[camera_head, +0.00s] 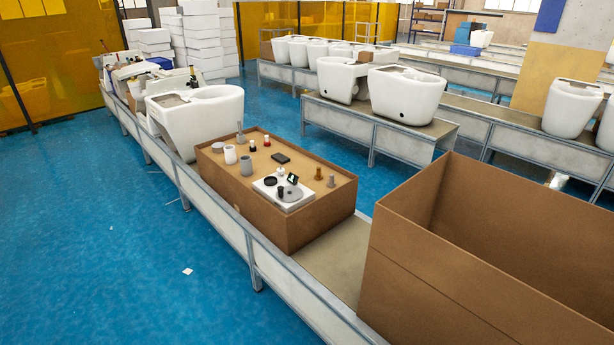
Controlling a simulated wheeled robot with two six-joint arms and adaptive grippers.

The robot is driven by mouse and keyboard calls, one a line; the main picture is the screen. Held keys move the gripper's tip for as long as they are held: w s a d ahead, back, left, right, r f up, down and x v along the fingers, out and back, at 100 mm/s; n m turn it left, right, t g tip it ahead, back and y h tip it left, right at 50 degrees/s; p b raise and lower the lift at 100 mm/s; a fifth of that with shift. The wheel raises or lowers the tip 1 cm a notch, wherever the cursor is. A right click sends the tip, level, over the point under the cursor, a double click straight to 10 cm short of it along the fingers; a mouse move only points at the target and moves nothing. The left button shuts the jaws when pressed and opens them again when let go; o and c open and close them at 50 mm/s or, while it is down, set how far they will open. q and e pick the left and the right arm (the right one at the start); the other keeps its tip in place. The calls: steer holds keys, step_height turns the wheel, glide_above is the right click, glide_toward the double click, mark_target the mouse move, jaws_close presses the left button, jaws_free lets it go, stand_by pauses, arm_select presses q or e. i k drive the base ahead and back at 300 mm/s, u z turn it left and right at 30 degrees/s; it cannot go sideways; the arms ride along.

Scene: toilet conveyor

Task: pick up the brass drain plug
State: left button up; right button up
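A small brass-brown piece (318,174), which looks like the brass drain plug, stands on top of the closed cardboard box (325,220), toward its right side. A similar grey piece (331,181) stands just to its right. A white tray (262,188) with dark and grey round parts lies to its left. The plug is small here, so its exact shape is hard to tell. Neither of my grippers shows in this view.
A white cup (230,154), a grey cup (246,167) and a black flat item (280,158) share the box top. A large open carton (400,285) stands at right on the conveyor (335,262). A white toilet (200,125) stands behind the box. Blue floor lies open at left.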

mark_target(319, 177)
steer(key=u, duration=0.85)
steer(key=i, duration=1.8)
steer(key=z, duration=1.95)
